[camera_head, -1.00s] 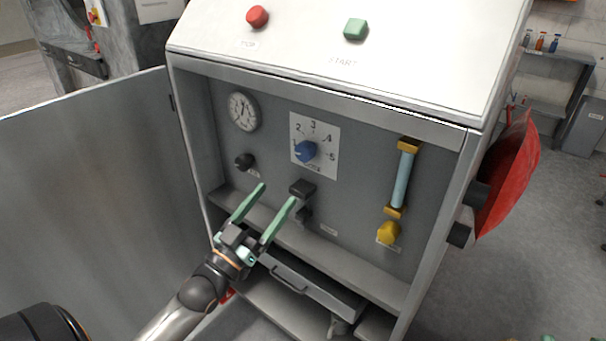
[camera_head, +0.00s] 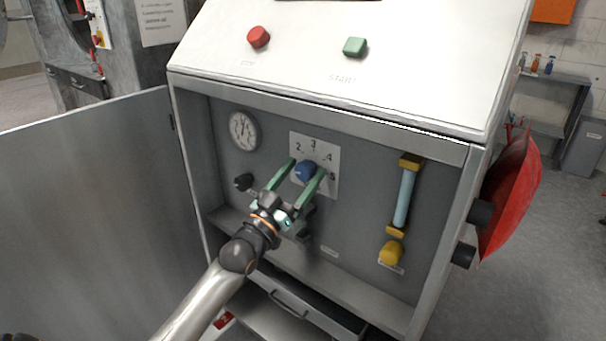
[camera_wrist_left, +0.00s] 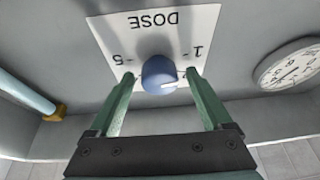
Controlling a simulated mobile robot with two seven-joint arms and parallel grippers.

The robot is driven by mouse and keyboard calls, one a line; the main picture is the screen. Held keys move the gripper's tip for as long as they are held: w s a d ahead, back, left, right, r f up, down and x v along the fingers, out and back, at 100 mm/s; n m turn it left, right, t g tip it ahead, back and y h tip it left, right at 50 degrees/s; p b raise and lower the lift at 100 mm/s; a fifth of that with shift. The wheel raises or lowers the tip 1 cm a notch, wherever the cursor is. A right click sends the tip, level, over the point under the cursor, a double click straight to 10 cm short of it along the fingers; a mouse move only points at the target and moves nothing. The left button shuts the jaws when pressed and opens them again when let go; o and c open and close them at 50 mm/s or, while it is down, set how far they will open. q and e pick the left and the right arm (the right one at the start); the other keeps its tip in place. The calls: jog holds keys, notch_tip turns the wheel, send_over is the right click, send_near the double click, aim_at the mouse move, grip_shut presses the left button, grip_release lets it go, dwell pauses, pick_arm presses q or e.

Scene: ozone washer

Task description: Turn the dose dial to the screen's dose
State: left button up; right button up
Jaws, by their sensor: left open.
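The blue dose dial (camera_head: 306,171) sits on a white scale plate (camera_head: 332,154) marked 1 to 5 inside the grey cabinet. My left gripper (camera_head: 306,168) is open, its green fingers on either side of the dial. In the left wrist view, the dial (camera_wrist_left: 159,75) lies between the fingertips (camera_wrist_left: 160,76), with a gap beside each. The plate appears upside down there, and the dial's white pointer line is on the side of the 1. Only a dark edge of what may be the screen (camera_head: 330,1) shows; no dose is readable. My right gripper is out of view.
A black knob (camera_head: 243,181) and a gauge (camera_head: 243,130) are left of the dial. A blue tube (camera_head: 404,197) and yellow knob (camera_head: 391,252) are on the right. Red (camera_head: 258,37) and green (camera_head: 355,47) buttons are above. An open door (camera_head: 85,215) stands at left.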

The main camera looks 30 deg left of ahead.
pick_arm(q)
jog(key=shift+w+r, duration=0.1)
jog(key=shift+w, duration=0.2)
grip_shut()
dwell(0.6)
jog(key=shift+m, duration=0.3)
